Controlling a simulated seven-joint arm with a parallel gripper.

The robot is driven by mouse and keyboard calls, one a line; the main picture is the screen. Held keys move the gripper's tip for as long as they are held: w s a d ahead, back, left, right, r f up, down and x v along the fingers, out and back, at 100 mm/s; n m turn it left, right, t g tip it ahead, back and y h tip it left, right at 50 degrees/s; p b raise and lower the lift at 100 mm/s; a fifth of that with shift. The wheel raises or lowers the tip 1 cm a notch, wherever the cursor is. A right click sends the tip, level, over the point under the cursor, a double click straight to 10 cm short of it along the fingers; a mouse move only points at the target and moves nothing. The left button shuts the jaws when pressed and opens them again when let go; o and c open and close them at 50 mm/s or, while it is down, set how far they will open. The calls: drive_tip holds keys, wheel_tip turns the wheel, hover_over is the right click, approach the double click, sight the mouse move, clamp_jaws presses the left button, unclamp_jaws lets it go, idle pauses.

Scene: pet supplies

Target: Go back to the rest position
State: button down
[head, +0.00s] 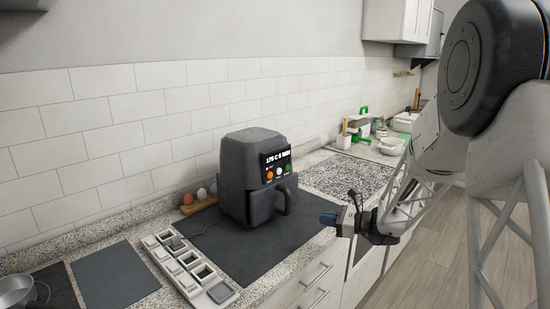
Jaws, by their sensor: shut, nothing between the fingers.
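My gripper (329,218) is at the end of my arm, at the front edge of the counter, right of the black air fryer (246,172). Its bluish fingertips point left and are small in the view; it is shut and holds nothing that I can see. The air fryer stands upright on a dark mat (267,254), with a lit display and its drawer handle facing right and forward. The gripper is apart from the handle.
A white compartment tray (222,293) lies left of the air fryer, with several square slots. Several eggs (201,193) sit in a wooden holder behind. Bowls (391,146) and kitchen items crowd the far counter. A metal pan (16,290) is at lower left. Open floor lies right.

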drive_tip(key=s+a+r+n+g+h, duration=0.2)
drive_tip(key=s+r+n, duration=0.15)
drive_tip(key=s, duration=0.35)
drive_tip(key=s+a+r+n+g+h, duration=0.2)
drive_tip(key=s+n, duration=0.2)
drive_tip(key=s, duration=0.4)
drive_tip(key=s+a+r+n+g+h, duration=0.2)
drive_tip(key=s+r+n+g, duration=0.15)
drive_tip(key=s, duration=0.35)
drive_tip(key=s+d+r+n+t+h, duration=0.1)
drive_tip(key=s+d+n+h, duration=0.2)
drive_tip(key=s, duration=0.7)
drive_tip(key=s+d+n+t+h, duration=0.2)
drive_tip(key=s+n+h, duration=0.4)
drive_tip(key=s, duration=0.5)
drive_tip(key=shift+s+d+r+n, duration=0.25)
drive_tip(key=shift+d+r+n, duration=0.15)
drive_tip(key=shift+d+n, duration=0.3)
